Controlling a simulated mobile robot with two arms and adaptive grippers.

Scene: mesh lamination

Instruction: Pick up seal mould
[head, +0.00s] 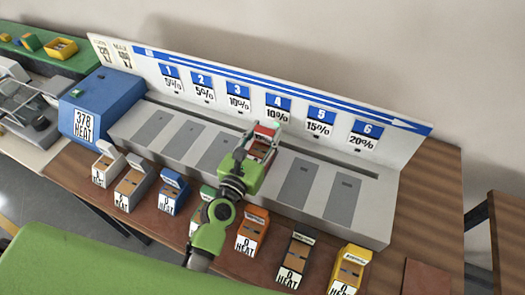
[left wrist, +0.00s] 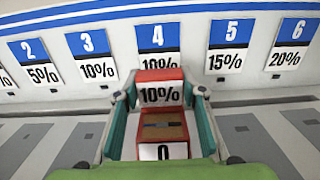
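A red mould (left wrist: 160,76) with a white "10%" label, a brown middle and a "0" on its near face sits between the fingers of my left gripper (left wrist: 160,120). In the head view the red mould (head: 267,131) is at the grey press bed below sign 4, partly hidden by my left gripper (head: 262,145). The green-and-teal fingers lie along both its sides. I cannot tell whether they press on it or whether it is lifted. No mould in view is marked as the seal mould. My right gripper is not in view.
Coloured moulds stand in a row along the table's front: white (head: 107,165), grey (head: 134,184), blue (head: 173,193), orange (head: 251,231), dark (head: 297,256) and yellow (head: 350,268). A numbered sign board (head: 260,95) rises behind the bed. A blue "378 HEAT" unit (head: 103,102) stands left.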

